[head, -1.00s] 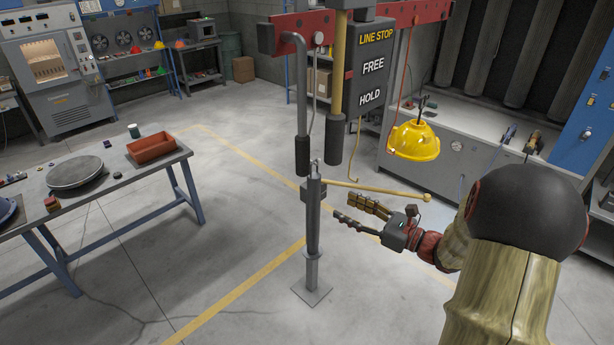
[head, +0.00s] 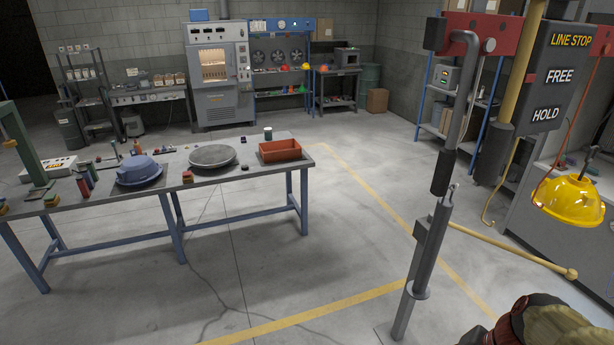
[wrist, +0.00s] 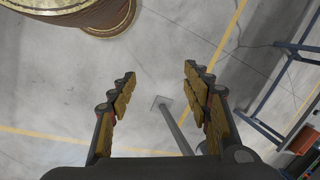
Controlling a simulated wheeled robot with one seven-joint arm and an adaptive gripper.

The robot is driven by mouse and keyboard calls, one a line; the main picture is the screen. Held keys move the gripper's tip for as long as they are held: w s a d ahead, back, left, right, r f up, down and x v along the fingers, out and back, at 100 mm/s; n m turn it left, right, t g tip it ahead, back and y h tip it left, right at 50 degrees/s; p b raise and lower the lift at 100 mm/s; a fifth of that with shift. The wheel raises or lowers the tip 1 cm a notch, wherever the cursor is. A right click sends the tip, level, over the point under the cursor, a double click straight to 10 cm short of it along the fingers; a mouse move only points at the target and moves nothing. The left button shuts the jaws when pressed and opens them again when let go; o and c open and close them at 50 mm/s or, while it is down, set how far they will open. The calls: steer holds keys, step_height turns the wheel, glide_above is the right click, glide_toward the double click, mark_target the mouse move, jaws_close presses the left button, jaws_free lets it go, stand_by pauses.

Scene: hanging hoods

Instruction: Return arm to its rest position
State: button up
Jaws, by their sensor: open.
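My gripper (wrist: 156,95) shows in the wrist view with its two padded fingers spread apart and nothing between them. Bare concrete floor and the base plate of the grey post lie beyond the fingers. In the head view only part of my arm shows at the bottom right corner; the fingers are out of that view. The grey post (head: 424,265) stands upright to the left of my arm, with a brass-coloured lever (head: 512,249) reaching out to its right. A yellow hood (head: 572,201) hangs from a red cord at the right.
A workbench (head: 110,205) with a blue hood, a round grey plate and a red tray (head: 279,151) stands at the left. A line stop sign (head: 562,75) hangs beside the red beam (head: 484,34). Floor between bench and post is clear.

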steer(key=s+a+n+t+h+b, duration=0.1)
steer(key=a+n+t+h+b, duration=0.1)
steer(key=a+n+t+b, duration=0.2)
steer(key=a+n+b, duration=0.3)
steer(key=n+b, duration=0.1)
steer(key=b, duration=0.2)
steer(key=shift+a+r+n+h, duration=0.25)
steer(key=shift+a+n+h, duration=0.05)
steer(key=shift+a, duration=0.1)
